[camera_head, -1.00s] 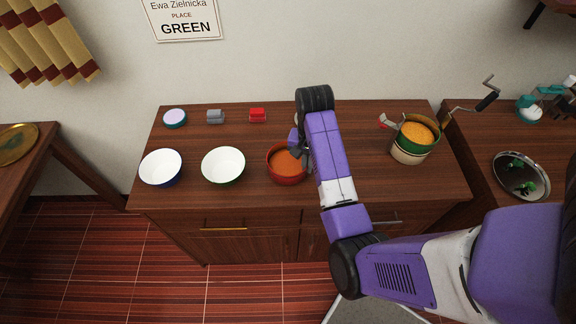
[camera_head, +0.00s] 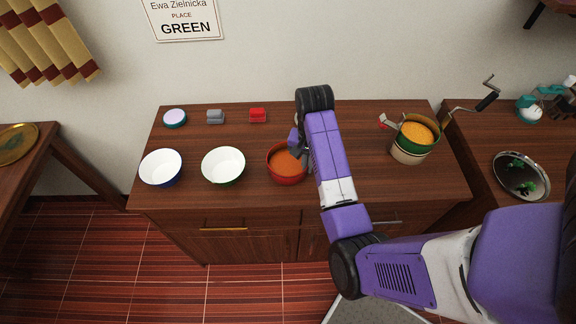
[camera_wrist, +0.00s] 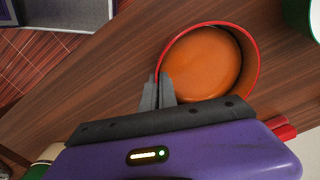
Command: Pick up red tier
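The gripper looks shut on the rim. The tier rests upright on the counter. My arm hides part of the counter beside it.
Two white bowls, one blue-rimmed (camera_head: 160,168) and one green-rimmed (camera_head: 223,166), stand to the left. Behind are a round lidded tin (camera_head: 175,117), a grey block (camera_head: 215,116) and a red block (camera_head: 258,115).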

